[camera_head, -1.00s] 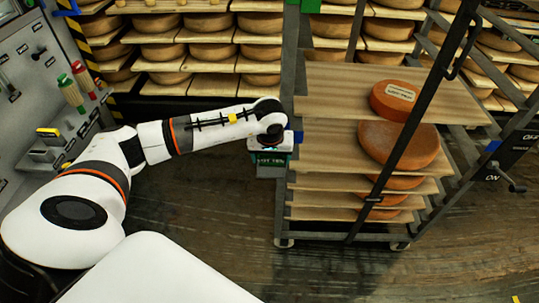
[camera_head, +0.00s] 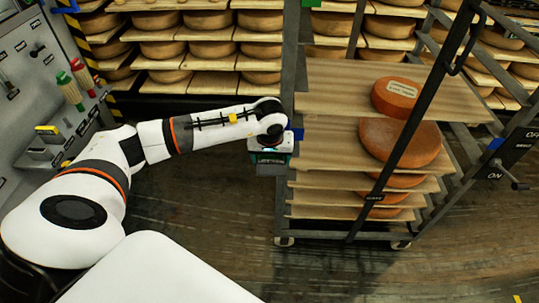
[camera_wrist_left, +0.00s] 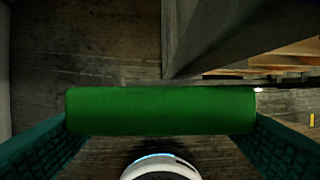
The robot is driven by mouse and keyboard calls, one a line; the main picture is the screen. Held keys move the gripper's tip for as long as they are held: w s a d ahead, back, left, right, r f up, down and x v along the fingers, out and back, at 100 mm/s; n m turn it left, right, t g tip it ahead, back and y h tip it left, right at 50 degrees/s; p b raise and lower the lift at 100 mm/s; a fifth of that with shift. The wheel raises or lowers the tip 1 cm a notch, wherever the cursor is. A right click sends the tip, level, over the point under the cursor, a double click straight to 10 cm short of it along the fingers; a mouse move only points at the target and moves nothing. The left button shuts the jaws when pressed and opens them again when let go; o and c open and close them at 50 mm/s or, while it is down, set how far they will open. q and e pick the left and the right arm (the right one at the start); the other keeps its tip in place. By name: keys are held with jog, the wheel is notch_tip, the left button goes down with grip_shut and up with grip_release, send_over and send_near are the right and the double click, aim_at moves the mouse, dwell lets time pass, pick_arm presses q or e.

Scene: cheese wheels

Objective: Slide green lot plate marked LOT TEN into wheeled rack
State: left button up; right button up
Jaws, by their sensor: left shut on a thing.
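The green lot plate (camera_wrist_left: 160,110) lies across the middle of the left wrist view, between the two teal fingers of my left gripper (camera_wrist_left: 162,124). The gripper is shut on it. In the head view my left gripper (camera_head: 270,157) is beside the left post of the wheeled rack (camera_head: 290,75), at about the height of its middle boards. The plate's lettering is too small and dark to read now. I cannot tell whether plate and rack touch. My right gripper is not in view.
The rack has several wooden boards; a cheese wheel with a label (camera_head: 396,97) is on the top board and a larger wheel (camera_head: 400,143) is below it. Shelves of cheese stand behind. A grey tool panel (camera_head: 30,80) is at left. The floor before the rack is clear.

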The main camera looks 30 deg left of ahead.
pick_arm(q)
jog(key=shift+a+r+p, duration=0.2)
jog(key=shift+r+p, duration=0.15)
jog(key=shift+r, duration=0.15)
jog(key=shift+a+r+p, duration=0.15)
jog(key=shift+r+p, duration=0.2)
jog(key=shift+r, duration=0.15)
jog(key=shift+w+p+v, duration=0.1)
jog(key=shift+p+v, duration=0.3)
jog(key=shift+v, duration=0.2)
jog(key=shift+w+p+v, duration=0.15)
jog(key=shift+p+v, duration=0.2)
jog(key=shift+v, duration=0.25)
jog(key=shift+d+r, duration=0.15)
jog(key=shift+r, duration=0.05)
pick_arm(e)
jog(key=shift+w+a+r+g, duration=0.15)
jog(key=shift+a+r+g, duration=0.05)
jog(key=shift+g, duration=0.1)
pick_arm(q)
jog(key=shift+d, duration=0.15)
jog(key=shift+d, duration=0.15)
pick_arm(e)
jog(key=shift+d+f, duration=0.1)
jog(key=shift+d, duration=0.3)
pick_arm(q)
jog(key=shift+a+b, duration=0.2)
jog(key=shift+b, duration=0.2)
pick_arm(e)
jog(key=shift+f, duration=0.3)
